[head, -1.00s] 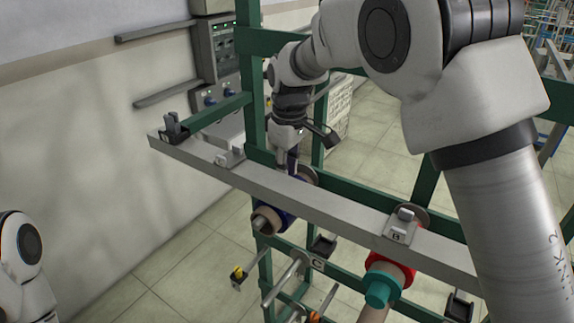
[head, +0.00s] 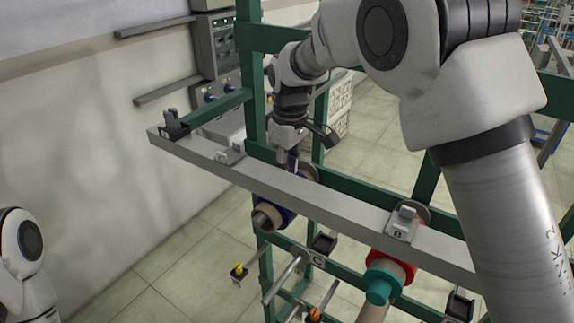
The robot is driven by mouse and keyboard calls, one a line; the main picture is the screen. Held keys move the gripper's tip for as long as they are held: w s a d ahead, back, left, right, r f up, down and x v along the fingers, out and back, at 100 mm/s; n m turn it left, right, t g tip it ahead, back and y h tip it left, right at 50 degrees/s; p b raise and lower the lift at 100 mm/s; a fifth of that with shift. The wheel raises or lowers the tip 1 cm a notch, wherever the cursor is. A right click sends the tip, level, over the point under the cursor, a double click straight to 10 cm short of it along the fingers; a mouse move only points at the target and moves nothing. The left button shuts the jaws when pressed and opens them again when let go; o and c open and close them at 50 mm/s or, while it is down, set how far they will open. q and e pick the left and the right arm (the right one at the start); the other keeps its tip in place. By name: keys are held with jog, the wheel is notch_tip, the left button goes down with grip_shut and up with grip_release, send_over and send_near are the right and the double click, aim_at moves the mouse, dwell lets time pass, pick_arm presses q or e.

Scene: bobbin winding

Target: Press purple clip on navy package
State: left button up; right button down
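The navy package (head: 287,213) sits on a spindle below the long grey rail, partly hidden behind it, with a tan core end facing me. My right arm reaches over the rail, and its gripper (head: 288,158) points down just above the navy package. A small dark purple piece, apparently the purple clip (head: 293,158), is between the fingertips, close to the top of the package. Whether the clip touches the package is hard to tell. My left arm shows only at the lower left edge; its gripper is out of view.
The grey rail (head: 310,206) crosses in front, carrying a block marked B (head: 403,225) and other brackets. A red package (head: 398,270) with a teal end (head: 381,286) hangs at the right. Green frame posts (head: 250,75) stand behind. A control box (head: 216,50) is on the wall.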

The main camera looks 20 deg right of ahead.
jog(key=shift+r+p, duration=0.55)
jog(key=shift+r, duration=2.45)
